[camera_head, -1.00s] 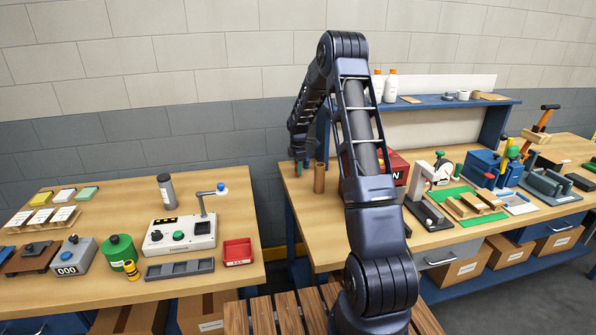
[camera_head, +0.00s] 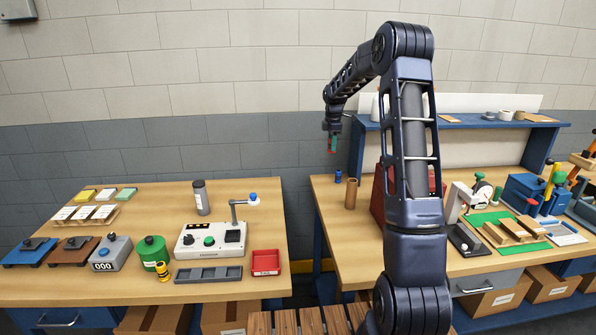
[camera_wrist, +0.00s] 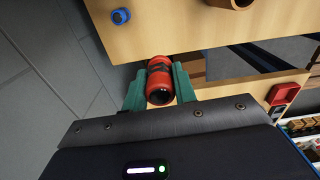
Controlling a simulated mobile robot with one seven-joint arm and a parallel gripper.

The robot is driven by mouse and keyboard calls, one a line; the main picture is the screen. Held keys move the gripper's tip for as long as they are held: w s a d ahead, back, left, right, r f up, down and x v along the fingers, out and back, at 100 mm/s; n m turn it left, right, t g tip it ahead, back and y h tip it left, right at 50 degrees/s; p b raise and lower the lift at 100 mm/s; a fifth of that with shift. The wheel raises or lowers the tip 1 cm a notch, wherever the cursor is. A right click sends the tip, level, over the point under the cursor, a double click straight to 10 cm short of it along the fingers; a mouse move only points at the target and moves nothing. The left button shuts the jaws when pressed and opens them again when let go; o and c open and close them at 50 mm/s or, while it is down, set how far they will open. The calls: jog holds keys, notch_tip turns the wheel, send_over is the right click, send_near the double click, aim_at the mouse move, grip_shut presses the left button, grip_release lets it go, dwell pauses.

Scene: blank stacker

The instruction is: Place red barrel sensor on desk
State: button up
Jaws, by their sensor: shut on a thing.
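The red barrel sensor (camera_wrist: 160,80) is a small red cylinder with a dark band and a dark round end. In the wrist view it sits between the two green fingers of my gripper (camera_wrist: 160,88), which is shut on it. The left desk (camera_head: 225,280) and the right desk (camera_head: 322,192) both have wooden tops. The sensor is above and apart from both.
On the right desk stand a brown tube (camera_head: 350,194) and a small blue cylinder (camera_head: 338,176). The left desk holds a grey cylinder (camera_head: 201,197), a control box (camera_head: 209,240), a red tray (camera_head: 265,262) and a green canister (camera_head: 152,252). Bare wood lies around the grey cylinder.

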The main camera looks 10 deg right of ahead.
jog(key=shift+m, duration=0.3)
jog(key=a, duration=1.3)
jog(key=w+a, duration=0.1)
jog(key=a, duration=0.5)
jog(key=shift+a+r, duration=0.2)
grip_shut()
jog(key=s+a+m, duration=0.1)
jog(key=s+a, duration=0.1)
jog(key=a, duration=0.9)
jog(key=s+a, duration=0.3)
jog(key=a, duration=0.7)
jog(key=shift+n, duration=0.7)
jog(key=f, duration=2)
jog(key=shift+a, duration=0.35)
jog(key=o, duration=1)
grip_release()
notch_tip(320, 180, up, 12)
jog(key=shift+r, duration=0.15)
